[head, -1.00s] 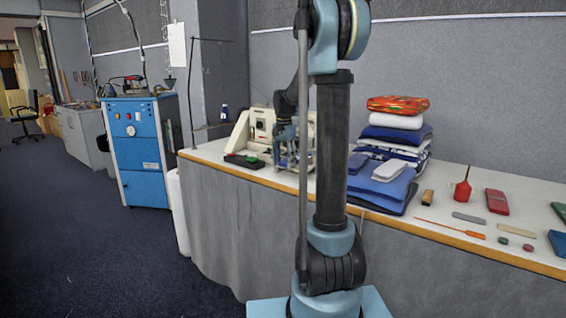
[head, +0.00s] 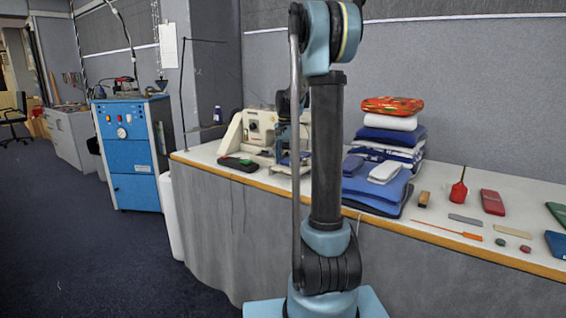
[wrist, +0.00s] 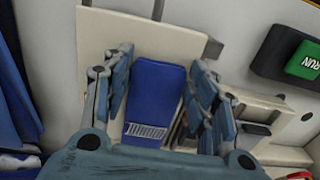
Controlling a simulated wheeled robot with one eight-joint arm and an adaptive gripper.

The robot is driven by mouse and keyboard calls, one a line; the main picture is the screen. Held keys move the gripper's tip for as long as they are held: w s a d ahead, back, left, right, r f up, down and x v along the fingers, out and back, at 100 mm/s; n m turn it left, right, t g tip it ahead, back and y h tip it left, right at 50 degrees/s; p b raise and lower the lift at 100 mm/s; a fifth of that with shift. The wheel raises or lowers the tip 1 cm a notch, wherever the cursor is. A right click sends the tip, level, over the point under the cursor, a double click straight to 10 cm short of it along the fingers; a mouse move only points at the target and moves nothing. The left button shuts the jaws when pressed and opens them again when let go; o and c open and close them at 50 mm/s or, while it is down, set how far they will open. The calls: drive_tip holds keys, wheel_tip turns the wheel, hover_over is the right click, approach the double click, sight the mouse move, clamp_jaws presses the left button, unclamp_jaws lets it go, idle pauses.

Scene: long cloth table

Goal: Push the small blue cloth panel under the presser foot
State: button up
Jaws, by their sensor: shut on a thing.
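The small blue cloth panel (wrist: 155,92) lies between the two fingers of my gripper (wrist: 160,66) in the wrist view, with a pale striped patch near its lower end. My gripper is shut on it, one finger along each side. The panel is over the cream bed plate (wrist: 150,38) of the sewing machine. In the head view the cream sewing machine (head: 258,128) stands at the table's left end, and my gripper (head: 287,157) is beside it, partly behind my own arm. I cannot make out the presser foot.
A folded cloth stack (head: 392,140) stands right of my arm. Small tools, including an orange-handled screwdriver (head: 470,236), lie farther right.

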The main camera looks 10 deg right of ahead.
drive_tip(key=shift+d, duration=0.15)
drive_tip(key=o, duration=1.1)
drive_tip(key=shift+w+r, duration=0.1)
wheel_tip(320, 180, up, 12)
drive_tip(key=shift+f, duration=0.15)
